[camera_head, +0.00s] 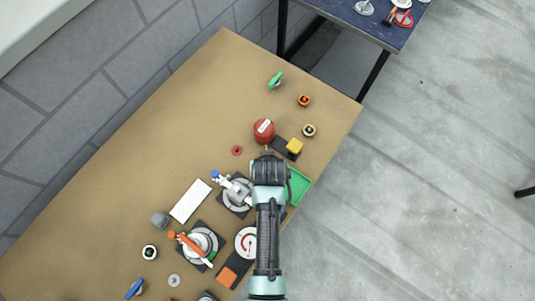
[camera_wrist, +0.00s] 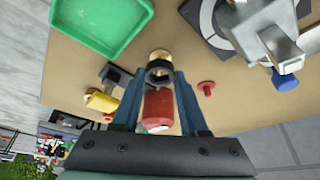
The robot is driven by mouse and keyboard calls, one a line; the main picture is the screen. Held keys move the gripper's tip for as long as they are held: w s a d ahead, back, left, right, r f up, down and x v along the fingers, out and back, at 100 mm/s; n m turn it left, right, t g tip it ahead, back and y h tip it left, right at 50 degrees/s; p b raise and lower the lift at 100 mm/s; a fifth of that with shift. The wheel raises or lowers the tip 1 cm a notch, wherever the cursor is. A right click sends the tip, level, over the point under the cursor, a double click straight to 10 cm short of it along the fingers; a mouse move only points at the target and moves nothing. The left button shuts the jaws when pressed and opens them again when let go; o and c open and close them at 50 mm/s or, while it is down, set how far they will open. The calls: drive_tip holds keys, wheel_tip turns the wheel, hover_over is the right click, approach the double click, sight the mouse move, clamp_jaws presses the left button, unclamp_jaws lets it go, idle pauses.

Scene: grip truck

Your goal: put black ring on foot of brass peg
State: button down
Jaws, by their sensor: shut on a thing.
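In the wrist view my gripper (camera_wrist: 159,76) is shut on the black ring (camera_wrist: 159,69), which sits between the fingertips. The brass peg (camera_wrist: 159,54) shows as a gold-coloured round piece right at the ring's far side. I cannot tell whether the ring is around the peg or only above or beside it. In the head view my arm covers the ring and most of the peg; my gripper (camera_head: 266,156) points down just below the red can. The red can (camera_head: 264,130) also shows between the fingers in the wrist view (camera_wrist: 158,106), behind the ring.
A black plate with a yellow block (camera_head: 295,146) stands close to the right. A green tray (camera_head: 301,187) is near the table edge. A clamp with a blue tip (camera_head: 236,190) stands left of my arm, and a small red knob (camera_head: 237,150) lies nearby. The table's upper left is clear.

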drive_tip(key=shift+f, duration=0.3)
idle(0.4)
drive_tip(key=shift+f, duration=0.25)
drive_tip(key=shift+f+b, duration=0.35)
drive_tip(key=shift+f, duration=0.1)
idle(1.0)
drive_tip(key=shift+c, duration=0.2)
unclamp_jaws()
wheel_tip(320, 180, up, 8)
drive_tip(key=p, duration=0.7)
drive_tip(key=shift+f, duration=0.2)
idle(0.6)
